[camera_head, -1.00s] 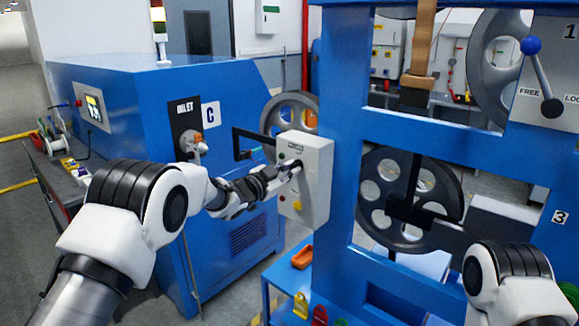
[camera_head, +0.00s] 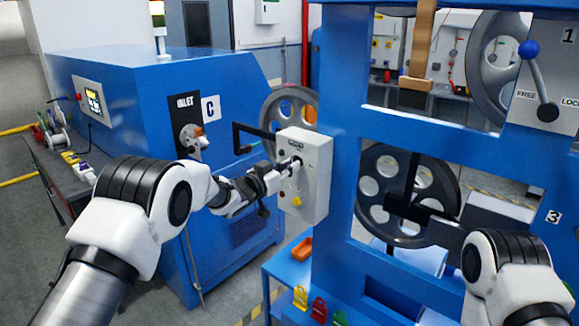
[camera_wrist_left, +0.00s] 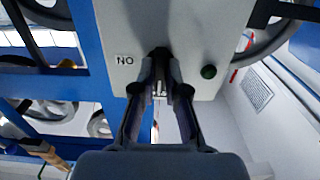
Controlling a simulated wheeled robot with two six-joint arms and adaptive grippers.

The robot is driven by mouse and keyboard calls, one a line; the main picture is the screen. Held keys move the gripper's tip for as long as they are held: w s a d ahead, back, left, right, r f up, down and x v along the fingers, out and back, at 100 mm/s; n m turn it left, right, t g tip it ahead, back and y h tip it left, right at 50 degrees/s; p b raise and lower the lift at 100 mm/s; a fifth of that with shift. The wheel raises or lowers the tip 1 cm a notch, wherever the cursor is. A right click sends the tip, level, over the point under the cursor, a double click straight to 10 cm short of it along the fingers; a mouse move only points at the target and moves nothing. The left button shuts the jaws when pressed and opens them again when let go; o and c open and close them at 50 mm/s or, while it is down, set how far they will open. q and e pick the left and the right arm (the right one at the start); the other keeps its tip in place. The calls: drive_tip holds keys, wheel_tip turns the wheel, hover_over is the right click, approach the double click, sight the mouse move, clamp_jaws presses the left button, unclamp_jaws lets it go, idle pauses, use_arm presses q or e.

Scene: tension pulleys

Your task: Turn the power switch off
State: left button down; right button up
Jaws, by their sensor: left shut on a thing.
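A light grey power box (camera_head: 316,178) is mounted at the left side of the blue frame, with a label at its top, a red button and a yellow mark on its front. My left gripper (camera_head: 286,171) reaches it from the left and is shut on the dark switch knob, mostly hidden by the fingers. In the left wrist view the gripper (camera_wrist_left: 160,88) has both fingers around the dark knob (camera_wrist_left: 160,54).
A blue machine (camera_head: 120,110) marked "INLET" and "C" stands behind my left arm. The blue frame (camera_head: 338,150) with pulley wheels (camera_head: 370,185) is right of the box. A low blue bench (camera_head: 285,268) with an orange tray and coloured tags lies below.

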use_arm(q)
drive_tip(key=c, duration=1.2)
unclamp_jaws()
drive_tip(key=v, duration=1.2)
drive_tip(key=shift+f, duration=0.1)
